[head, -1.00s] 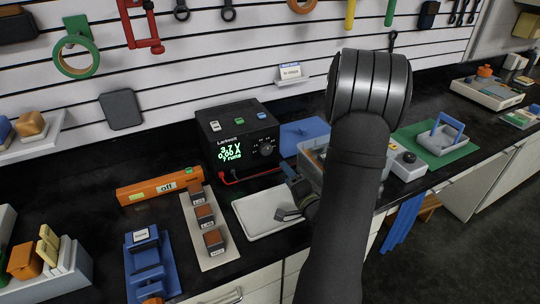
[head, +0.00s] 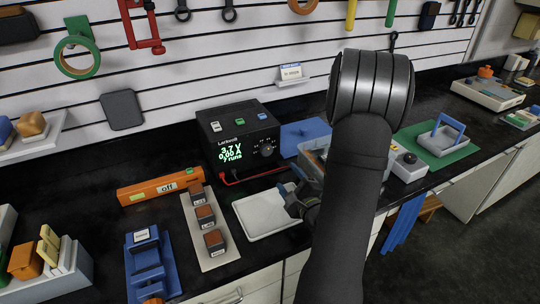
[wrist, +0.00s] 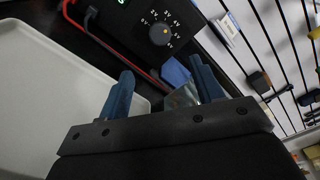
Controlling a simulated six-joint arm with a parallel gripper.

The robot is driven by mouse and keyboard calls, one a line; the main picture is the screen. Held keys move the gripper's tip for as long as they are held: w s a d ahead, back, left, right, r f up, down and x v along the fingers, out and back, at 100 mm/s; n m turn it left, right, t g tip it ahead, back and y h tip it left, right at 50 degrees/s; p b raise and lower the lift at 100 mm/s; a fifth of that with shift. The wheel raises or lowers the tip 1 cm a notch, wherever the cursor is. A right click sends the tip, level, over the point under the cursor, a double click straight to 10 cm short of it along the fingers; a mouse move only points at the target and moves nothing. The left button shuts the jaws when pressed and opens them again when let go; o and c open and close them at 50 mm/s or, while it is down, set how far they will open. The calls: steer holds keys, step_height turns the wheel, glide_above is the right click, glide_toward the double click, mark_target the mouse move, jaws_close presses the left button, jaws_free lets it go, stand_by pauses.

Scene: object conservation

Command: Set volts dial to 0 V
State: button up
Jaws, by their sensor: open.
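The black power supply (head: 240,140) stands at the back of the bench. Its green display reads 3.7 V and 0.00 A, with a line that seems to say 7 runs. The round volts dial (head: 267,150) is on the right of its front face.
A white tray (head: 262,222) lies in front of the supply. Red and dark leads (head: 245,178) run from the supply to the right. A grey bin (head: 312,157) stands right of it, partly behind my arm.

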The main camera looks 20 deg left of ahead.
mark_target(268, 152)
steer(key=x, duration=1.3)
steer(key=shift+f, duration=0.1)
steer(key=shift+c, duration=0.4)
steer(key=c, duration=0.9)
